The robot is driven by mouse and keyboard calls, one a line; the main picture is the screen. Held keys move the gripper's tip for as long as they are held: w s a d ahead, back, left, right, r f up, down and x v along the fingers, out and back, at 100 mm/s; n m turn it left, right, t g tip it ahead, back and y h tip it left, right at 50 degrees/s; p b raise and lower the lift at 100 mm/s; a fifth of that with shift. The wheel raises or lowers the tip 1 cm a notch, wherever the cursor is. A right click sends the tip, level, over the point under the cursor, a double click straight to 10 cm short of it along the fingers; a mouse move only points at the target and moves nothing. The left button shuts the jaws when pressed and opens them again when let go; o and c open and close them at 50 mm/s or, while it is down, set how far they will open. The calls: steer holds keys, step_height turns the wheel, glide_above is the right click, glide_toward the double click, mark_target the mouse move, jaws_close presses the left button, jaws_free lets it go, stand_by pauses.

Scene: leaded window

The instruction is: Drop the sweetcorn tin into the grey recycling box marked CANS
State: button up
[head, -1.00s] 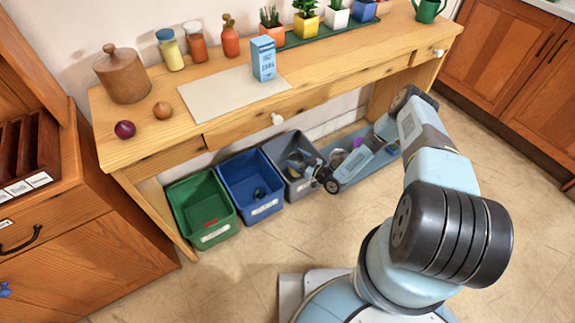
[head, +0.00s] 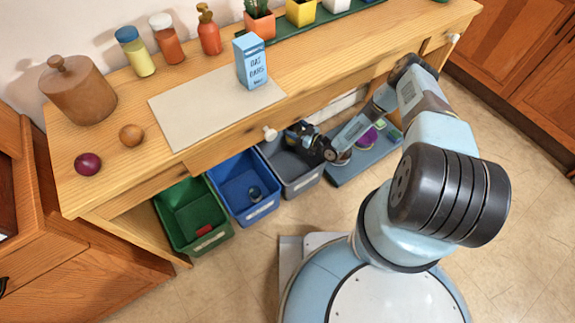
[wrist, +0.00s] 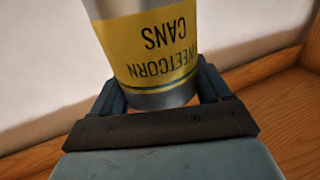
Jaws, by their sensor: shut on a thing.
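The sweetcorn tin (wrist: 150,50) is silver with a yellow label, whose upside-down print reads SWEETCORN and CANS. My gripper (wrist: 160,88) is shut on it, with one finger on each side. In the head view my gripper (head: 297,131) is over the back part of the grey box (head: 303,185), just below the table's front edge. The tin cannot be made out there. The grey box stands on the floor to the right of the blue box; its front label is too small to read, and my gripper hides part of its inside.
A blue box (head: 241,205) with a round item in it and a green box (head: 190,232) with a red item stand to the left. A blue-grey tray (head: 385,160) with several items lies to the right. The wooden table (head: 215,158) overhangs the boxes.

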steer(key=shift+s+a+f, duration=0.1)
steer(key=shift+a+f, duration=0.1)
steer(key=shift+f, duration=1)
steer(key=shift+s+a+f, duration=0.1)
steer(key=shift+a+f, duration=0.1)
steer(key=shift+f, duration=0.95)
steer(key=o, duration=1.3)
steer(key=v, duration=1.4)
